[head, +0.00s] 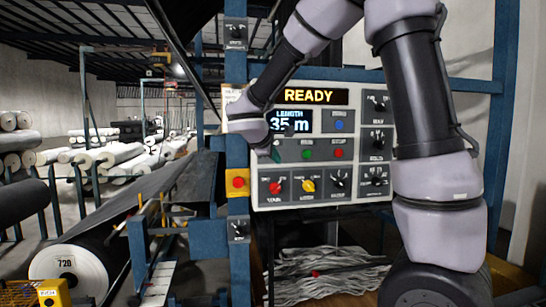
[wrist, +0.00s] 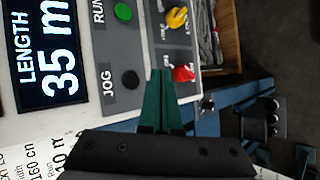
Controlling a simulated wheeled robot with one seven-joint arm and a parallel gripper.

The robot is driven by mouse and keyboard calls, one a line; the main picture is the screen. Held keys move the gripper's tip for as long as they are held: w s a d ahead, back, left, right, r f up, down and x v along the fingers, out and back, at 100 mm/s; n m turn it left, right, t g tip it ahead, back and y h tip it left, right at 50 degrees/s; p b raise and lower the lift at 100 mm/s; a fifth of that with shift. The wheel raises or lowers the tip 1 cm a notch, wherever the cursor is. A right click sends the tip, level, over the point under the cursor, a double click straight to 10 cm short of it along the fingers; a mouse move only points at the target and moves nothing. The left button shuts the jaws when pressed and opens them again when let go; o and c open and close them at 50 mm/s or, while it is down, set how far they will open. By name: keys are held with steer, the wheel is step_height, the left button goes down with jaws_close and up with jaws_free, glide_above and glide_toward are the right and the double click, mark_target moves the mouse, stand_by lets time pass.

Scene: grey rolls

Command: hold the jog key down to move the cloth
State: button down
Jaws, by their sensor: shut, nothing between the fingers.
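The jog key (wrist: 130,79) is a round black button beside the JOG label on the control panel (head: 375,190), seen in the wrist view. In the head view my arm's end hides it. My gripper (wrist: 161,73) has its dark green fingers together, with nothing between them. Its tips are beside the jog key, on the panel's lower side, between it and a red knob (wrist: 183,74). I cannot tell whether they touch the panel. In the head view the gripper (head: 276,156) shows only as a green bit. The dark cloth (head: 185,180) runs at left; the display reads 35 m and READY.
The green RUN button (wrist: 123,11) and a red button (head: 338,153) share the jog key's row. A yellow knob (head: 308,185) is below. A red stop button (head: 238,183) is on the blue post.

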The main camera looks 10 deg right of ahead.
steer(key=shift+w, duration=2.85)
steer(key=shift+w, duration=0.15)
steer(key=shift+w, duration=0.25)
steer(key=shift+w, duration=0.45)
stand_by(4.3)
